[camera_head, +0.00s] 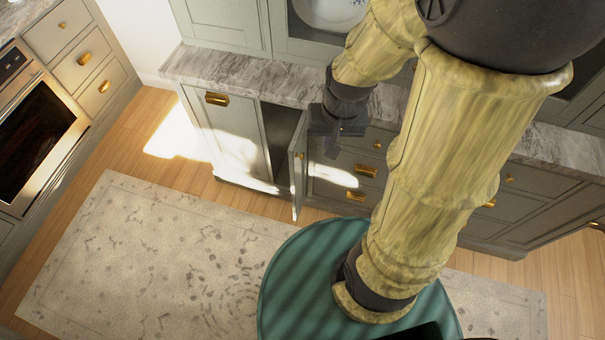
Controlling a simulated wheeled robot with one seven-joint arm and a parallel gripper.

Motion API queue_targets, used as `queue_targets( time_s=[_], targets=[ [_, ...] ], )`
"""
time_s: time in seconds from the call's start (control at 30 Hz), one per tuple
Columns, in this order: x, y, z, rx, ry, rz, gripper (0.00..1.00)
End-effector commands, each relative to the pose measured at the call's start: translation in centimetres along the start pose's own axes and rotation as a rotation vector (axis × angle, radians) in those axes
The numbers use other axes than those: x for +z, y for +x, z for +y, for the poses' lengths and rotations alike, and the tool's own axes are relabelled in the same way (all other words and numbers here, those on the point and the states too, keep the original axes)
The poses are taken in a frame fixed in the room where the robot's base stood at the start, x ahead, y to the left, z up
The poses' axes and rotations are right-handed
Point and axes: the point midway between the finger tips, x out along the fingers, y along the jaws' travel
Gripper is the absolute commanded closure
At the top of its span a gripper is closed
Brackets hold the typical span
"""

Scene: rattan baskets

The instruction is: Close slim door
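The slim door (298,168) is a narrow grey-green cabinet door with a small gold knob. It stands open, swung well out from the cabinet front. The narrow dark opening (279,132) shows to its left, so the hinge side appears to be on the right. My gripper (328,150) is dark and points down just right of the door's upper part, in front of the drawers. A small gap seems to show between them, but I cannot tell whether they touch. The fingers are dark and small, so their opening is unclear. I see nothing held.
A marble counter (240,78) runs above the cabinets. A wider closed panel with a gold handle (217,98) is left of the opening, and drawers (350,172) are to the right. An oven (38,135) stands at far left. A patterned rug (140,245) covers open floor.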

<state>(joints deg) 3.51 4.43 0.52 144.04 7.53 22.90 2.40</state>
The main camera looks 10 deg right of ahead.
Motion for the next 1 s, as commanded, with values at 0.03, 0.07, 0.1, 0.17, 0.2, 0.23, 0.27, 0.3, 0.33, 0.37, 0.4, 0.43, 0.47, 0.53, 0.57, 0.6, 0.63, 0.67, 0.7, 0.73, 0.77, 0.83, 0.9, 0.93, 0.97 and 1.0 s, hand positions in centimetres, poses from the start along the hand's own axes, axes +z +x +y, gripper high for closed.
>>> queue_targets(
  time_s=[0.03,0.07,0.1,0.17,0.2,0.23,0.27,0.3,0.33,0.37,0.4,0.43,0.47,0.53,0.57,0.6,0.63,0.67,0.7,0.73,0.77,0.83,0.9,0.93,0.97,1.0],
  targets=[
    [0.1,3.2,0.5,-0.012,0.081,-0.032,1.0],
    [0.0,4.3,0.7,-0.021,0.132,-0.05,1.0],
    [-0.1,5.7,0.9,-0.034,0.201,-0.073,1.0],
    [-0.2,7.8,1.1,-0.054,0.303,-0.108,1.0],
    [-0.3,9.1,1.3,-0.068,0.372,-0.132,1.0],
    [-0.4,10.2,1.4,-0.079,0.421,-0.15,1.0],
    [-0.6,11.2,1.5,-0.091,0.472,-0.165,1.0],
    [-0.7,12.6,1.7,-0.106,0.539,-0.19,1.0],
    [-0.8,13.6,1.8,-0.118,0.589,-0.205,1.0],
    [-1.0,14.6,1.9,-0.131,0.64,-0.222,1.0],
    [-1.2,16.0,2.2,-0.148,0.709,-0.244,1.0],
    [-1.4,17.0,2.3,-0.162,0.758,-0.259,1.0],
    [-1.6,18.0,2.5,-0.175,0.809,-0.276,1.0],
    [-2.2,20.4,2.9,-0.21,0.927,-0.312,1.0],
    [-2.4,21.4,3.0,-0.225,0.977,-0.329,1.0],
    [-2.8,22.8,3.3,-0.246,1.045,-0.349,1.0],
    [-3.0,23.8,3.5,-0.263,1.094,-0.364,1.0],
    [-3.3,24.8,3.7,-0.279,1.143,-0.379,1.0],
    [-3.8,26.1,4.0,-0.303,1.21,-0.399,1.0],
    [-4.1,27.2,4.2,-0.321,1.257,-0.414,1.0],
    [-4.4,28.2,4.5,-0.34,1.306,-0.429,1.0],
    [-5.2,30.6,5.0,-0.385,1.417,-0.463,1.0],
    [-6.1,32.9,5.7,-0.433,1.527,-0.497,1.0],
    [-6.5,34.0,6.0,-0.454,1.573,-0.511,1.0],
    [-6.9,34.9,6.4,-0.476,1.618,-0.523,1.0],
    [-7.4,36.0,6.8,-0.503,1.674,-0.539,1.0]
  ],
)
